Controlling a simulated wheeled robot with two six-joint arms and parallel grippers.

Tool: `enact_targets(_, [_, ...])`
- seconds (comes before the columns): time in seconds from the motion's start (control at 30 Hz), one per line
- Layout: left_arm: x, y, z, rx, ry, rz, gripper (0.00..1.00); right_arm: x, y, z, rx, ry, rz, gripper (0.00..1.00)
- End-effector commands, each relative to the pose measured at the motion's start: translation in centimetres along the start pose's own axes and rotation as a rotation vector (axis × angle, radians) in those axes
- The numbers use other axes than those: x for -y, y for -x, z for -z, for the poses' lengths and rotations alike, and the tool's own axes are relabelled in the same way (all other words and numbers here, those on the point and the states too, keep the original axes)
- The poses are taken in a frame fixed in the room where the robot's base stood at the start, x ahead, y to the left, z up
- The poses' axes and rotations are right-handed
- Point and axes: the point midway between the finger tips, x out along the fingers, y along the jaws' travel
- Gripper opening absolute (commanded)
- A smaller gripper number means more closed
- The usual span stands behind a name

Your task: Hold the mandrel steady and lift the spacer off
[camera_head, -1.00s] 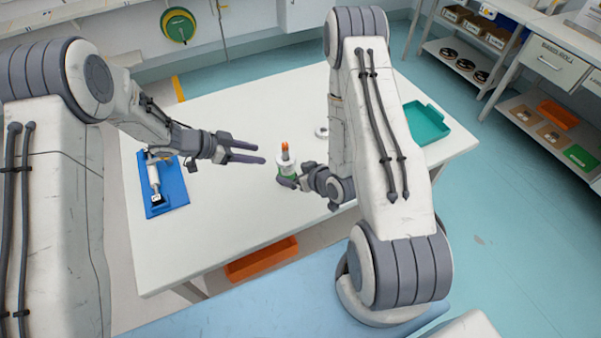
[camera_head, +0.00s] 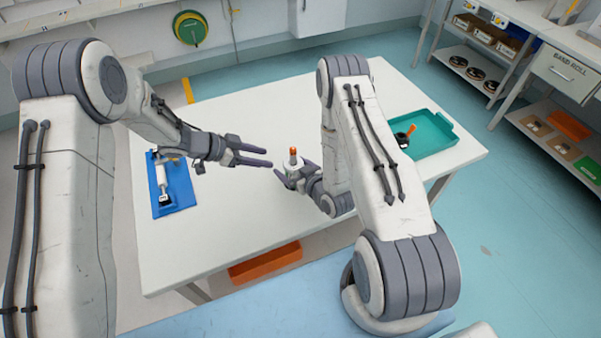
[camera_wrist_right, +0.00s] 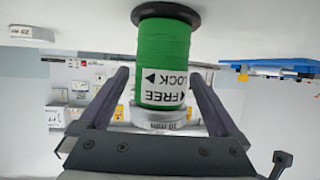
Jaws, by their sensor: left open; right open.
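The mandrel (camera_wrist_right: 163,55) has a green body, a black flange and a white FREE/LOCK label. A white spacer (camera_wrist_right: 158,116) marked 10 mm sits around its end away from the flange. In the head view the mandrel's orange tip (camera_head: 293,151) points up, and the lower part is largely hidden by my right gripper (camera_head: 284,177). That gripper is open, and in the right wrist view its fingers (camera_wrist_right: 162,100) lie either side of the mandrel and spacer, with gaps. My left gripper (camera_head: 262,156) is open and empty, left of the mandrel, apart from it.
A blue tray (camera_head: 184,192) with a white tool is at the table's left. A teal tray (camera_head: 436,138) with a black and orange item is at the right. Another white ring (camera_wrist_right: 32,33) shows in the right wrist view. The table (camera_head: 225,235) is clear in front.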

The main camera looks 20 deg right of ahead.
Motion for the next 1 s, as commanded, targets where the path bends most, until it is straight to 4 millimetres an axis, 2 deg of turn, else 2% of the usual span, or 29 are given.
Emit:
enact_targets(0.2, [0.0, 0.0, 0.0, 0.0, 0.0, 0.0, 0.5, 0.0, -1.8, 0.0, 0.0, 0.0, 0.0, 0.98])
enact_targets(0.5, [0.0, 0.0, 0.0, 0.0, 0.0, 0.0, 0.5, 0.0, -1.9, -0.1, 0.001, -0.001, -0.001, 0.98])
enact_targets(0.67, [0.0, 0.0, 0.0, 0.0, 0.0, 0.0, 0.5, 0.0, -1.9, 0.0, 0.001, -0.001, -0.001, 0.37])
enact_targets(0.7, [0.0, 0.0, 0.0, 0.0, 0.0, 0.0, 0.5, 0.0, -1.9, 0.0, 0.001, -0.001, -0.001, 0.21])
enact_targets(0.77, [0.0, 0.0, 0.0, 0.0, 0.0, 0.0, 0.5, 0.0, -1.9, 0.0, 0.001, -0.001, -0.001, 0.0])
enact_targets(0.93, [0.0, 0.0, 0.0, 0.0, 0.0, 0.0, 0.5, -0.1, -1.9, 0.0, 0.0, -0.001, -0.002, 0.0])
enact_targets(0.97, [0.0, 0.0, 0.0, 0.0, 0.0, 0.0, 0.58, -0.1, -1.9, 0.0, 0.0, -0.001, -0.002, 0.0])
enact_targets(1.0, [0.1, 0.0, 0.0, 0.001, 0.0, 0.002, 0.73, -0.1, -1.9, 0.0, 0.0, -0.001, -0.002, 0.0])
